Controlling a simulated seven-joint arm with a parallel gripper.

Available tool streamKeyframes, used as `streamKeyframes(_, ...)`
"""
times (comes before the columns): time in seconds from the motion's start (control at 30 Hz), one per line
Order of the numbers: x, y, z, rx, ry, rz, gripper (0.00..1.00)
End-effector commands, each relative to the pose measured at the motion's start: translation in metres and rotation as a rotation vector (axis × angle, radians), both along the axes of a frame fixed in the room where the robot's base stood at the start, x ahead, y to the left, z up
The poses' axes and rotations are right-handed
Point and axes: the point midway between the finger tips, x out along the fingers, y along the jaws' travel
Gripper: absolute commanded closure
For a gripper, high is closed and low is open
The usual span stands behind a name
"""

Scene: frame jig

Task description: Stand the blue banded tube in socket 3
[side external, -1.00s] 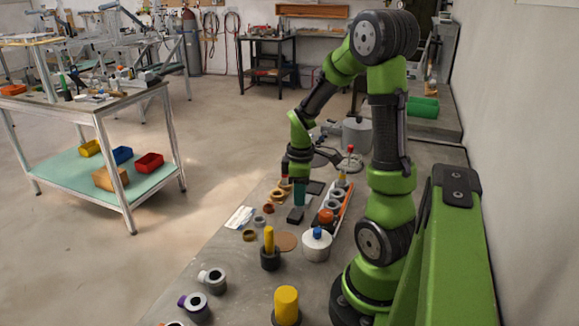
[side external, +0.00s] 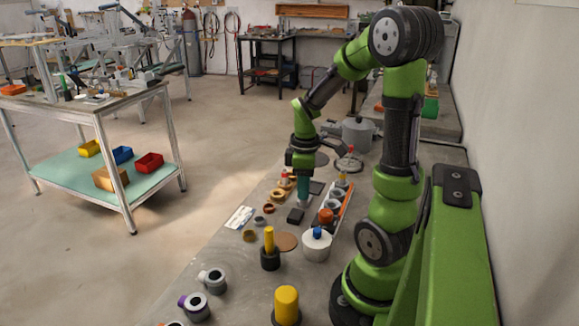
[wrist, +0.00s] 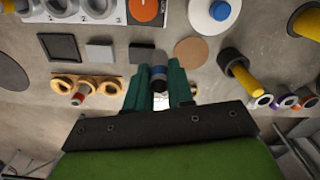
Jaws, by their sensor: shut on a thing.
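My gripper (wrist: 160,92) is shut on the blue banded tube (wrist: 159,60), a grey tube with a blue band, held between teal fingers in the wrist view. In the side view my gripper (side external: 303,190) points down over the bench, left of the socket rack (side external: 345,203); the tube is hard to make out there. In the wrist view the rack (wrist: 107,16) is a pale strip at the top left with several grey ring sockets. An orange round piece (wrist: 143,10) covers its right end. Its numbers are too small to read surely, so I cannot tell which is socket 3.
A tan holder with rings (wrist: 108,86) carries a red-banded piece (wrist: 80,92). A white round container with a blue knob (side external: 317,246) and a yellow post in a black base (side external: 269,245) stand nearer the camera.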

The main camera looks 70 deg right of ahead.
Motion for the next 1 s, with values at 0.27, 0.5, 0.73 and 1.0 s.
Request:
streamKeyframes(0.27,-0.033,-0.058,0.000,0.003,0.007,-0.128,1.00)
streamKeyframes(0.5,-0.056,-0.096,0.007,-0.001,0.002,-0.045,1.00)
streamKeyframes(0.73,-0.055,-0.095,-0.002,0.002,0.001,0.004,1.00)
streamKeyframes(1.0,-0.055,-0.095,-0.028,0.003,0.002,0.003,1.00)
